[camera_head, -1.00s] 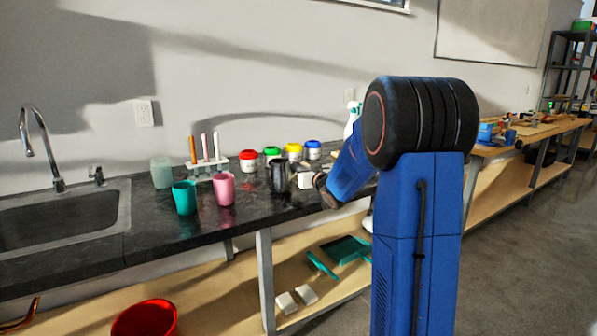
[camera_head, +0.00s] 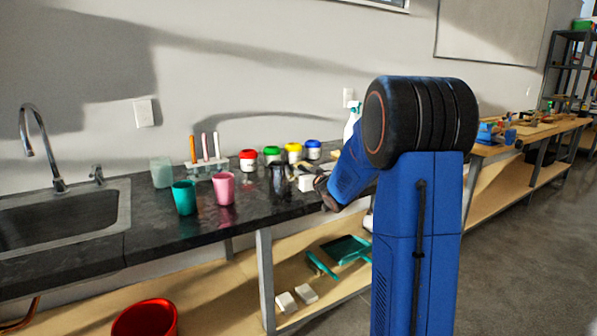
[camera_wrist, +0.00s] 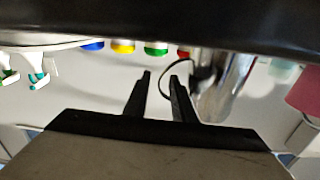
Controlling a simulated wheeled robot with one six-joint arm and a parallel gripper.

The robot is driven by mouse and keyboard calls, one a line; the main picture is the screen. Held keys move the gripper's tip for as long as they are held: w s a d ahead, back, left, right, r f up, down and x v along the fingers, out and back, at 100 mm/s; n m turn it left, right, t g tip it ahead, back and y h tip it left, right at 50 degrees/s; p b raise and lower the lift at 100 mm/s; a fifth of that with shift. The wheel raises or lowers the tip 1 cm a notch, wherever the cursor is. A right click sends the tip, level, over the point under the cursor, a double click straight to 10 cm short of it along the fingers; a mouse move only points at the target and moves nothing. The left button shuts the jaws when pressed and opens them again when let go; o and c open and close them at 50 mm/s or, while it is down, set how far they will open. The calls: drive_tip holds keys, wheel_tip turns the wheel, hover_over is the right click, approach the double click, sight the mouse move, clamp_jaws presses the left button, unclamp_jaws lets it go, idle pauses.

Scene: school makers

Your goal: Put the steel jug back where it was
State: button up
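The steel jug (camera_head: 278,178) stands upright on the dark counter, in front of the lidded jars, and looks dark and shiny. In the wrist view the jug (camera_wrist: 225,85) is at the right, cut off at the top by a dark band, with its thin black handle (camera_wrist: 162,80) toward my gripper. My gripper (camera_wrist: 160,75) has its two fingers apart, with part of the handle loop between them. I see no clear grip on it. In the head view my gripper (camera_head: 294,182) is just right of the jug, its fingertips too small to make out.
A pink cup (camera_head: 224,189) and a teal cup (camera_head: 184,197) stand left of the jug. Jars with red (camera_head: 248,161), green (camera_head: 272,155), yellow (camera_head: 293,152) and blue (camera_head: 313,150) lids stand behind. A spray bottle (camera_head: 352,120) is at right. The sink (camera_head: 70,215) is far left.

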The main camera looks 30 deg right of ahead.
drive_tip(key=s, duration=1.1)
drive_tip(key=shift+s, duration=0.25)
drive_tip(key=s+a+f+g, duration=0.3)
drive_tip(key=s+a, duration=0.4)
drive_tip(key=s, duration=0.6)
drive_tip(key=s+a+f+g, duration=0.3)
drive_tip(key=s+a+g, duration=0.2)
drive_tip(key=s, duration=0.8)
drive_tip(key=s+a+f+g, duration=0.4)
drive_tip(key=s+a, duration=0.6)
drive_tip(key=s, duration=0.4)
drive_tip(key=shift+a+n+g, duration=0.2)
drive_tip(key=shift+n+g, duration=0.1)
drive_tip(key=shift+g, duration=0.3)
